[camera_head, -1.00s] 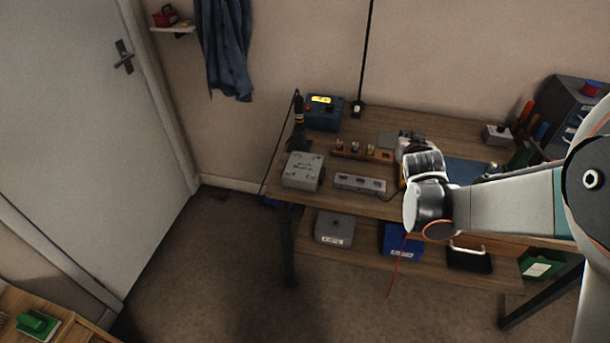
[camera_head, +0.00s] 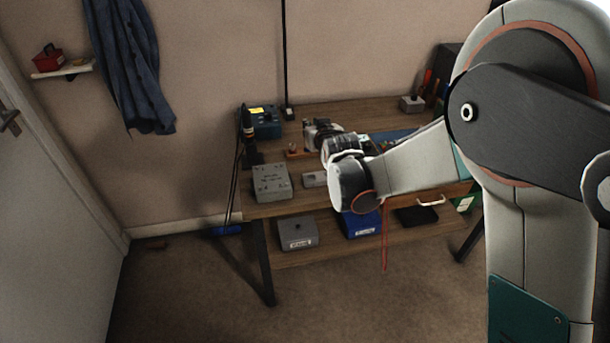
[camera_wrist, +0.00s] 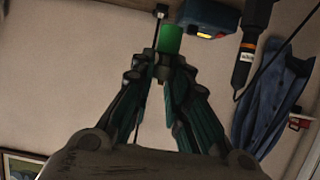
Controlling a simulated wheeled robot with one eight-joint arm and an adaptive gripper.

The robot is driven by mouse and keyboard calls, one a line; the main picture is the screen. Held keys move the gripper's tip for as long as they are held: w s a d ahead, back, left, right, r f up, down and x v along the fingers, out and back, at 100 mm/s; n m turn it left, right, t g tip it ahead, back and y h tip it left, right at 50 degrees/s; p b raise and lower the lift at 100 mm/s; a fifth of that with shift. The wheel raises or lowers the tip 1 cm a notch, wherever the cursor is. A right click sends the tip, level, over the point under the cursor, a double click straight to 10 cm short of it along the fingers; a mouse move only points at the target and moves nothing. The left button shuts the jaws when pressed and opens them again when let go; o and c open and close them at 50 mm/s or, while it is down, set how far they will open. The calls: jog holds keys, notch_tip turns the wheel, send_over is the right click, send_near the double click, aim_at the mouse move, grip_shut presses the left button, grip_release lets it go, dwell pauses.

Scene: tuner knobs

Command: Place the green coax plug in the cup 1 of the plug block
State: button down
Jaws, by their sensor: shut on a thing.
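The green coax plug (camera_wrist: 171,40) stands between the fingertips of my gripper (camera_wrist: 163,68) in the wrist view. My gripper is shut on its lower part, and the green end sticks out beyond the fingers. In the head view my gripper (camera_head: 315,135) is over the back middle of the workbench, and I cannot make out the plug there. A brown wooden rack (camera_head: 293,151) and a grey block (camera_head: 314,179) are partly hidden by my gripper and wrist. I cannot tell which one is the plug block, nor read a cup 1.
A grey box (camera_head: 271,182) is at the left of the workbench (camera_head: 262,210). A teal box (camera_head: 264,122) and a black tool with an orange band (camera_head: 247,120) stand behind it. A grey box with a knob (camera_head: 412,103) is at the back right. The lower shelf holds several boxes.

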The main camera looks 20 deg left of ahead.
notch_tip(320, 180, down, 15)
jog(key=b, duration=0.5)
jog(key=shift+f, duration=0.2)
jog(key=c, duration=1.5)
grip_release()
jog(key=shift+c, duration=0.2)
jog(key=shift+s+r, duration=0.1)
jog(key=shift+r, duration=0.15)
jog(key=p+v, duration=0.4)
jog(key=v, duration=0.7)
jog(key=shift+s+d, duration=0.2)
jog(key=shift+s, duration=0.1)
jog(key=shift+r, duration=0.1)
